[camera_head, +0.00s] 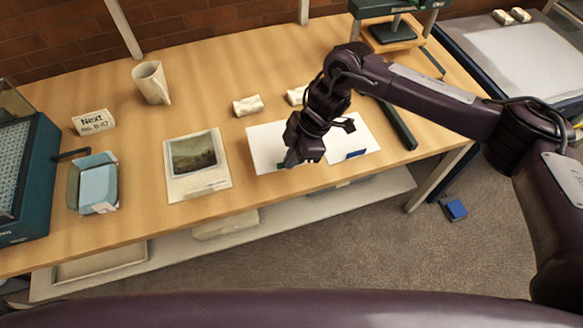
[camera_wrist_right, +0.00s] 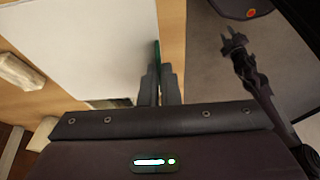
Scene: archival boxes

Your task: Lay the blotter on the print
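The print (camera_head: 198,180), a dark landscape picture with a pale border, lies flat on the table left of centre. Right of it, white sheeting (camera_head: 262,143) lies flat near the front edge; I take it for the blotter. A green tab shows at its front edge, and the sheeting also fills the upper left of the wrist view (camera_wrist_right: 80,45). My right gripper (camera_head: 291,159) is low at that edge, partly covering the sheeting. In the wrist view its fingers (camera_wrist_right: 159,85) are close together around the thin green tab (camera_wrist_right: 157,53).
A blue tab (camera_head: 355,154) shows at the sheeting's right. Pale blocks (camera_head: 248,105) lie behind. A dark bar (camera_head: 397,124) lies right.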

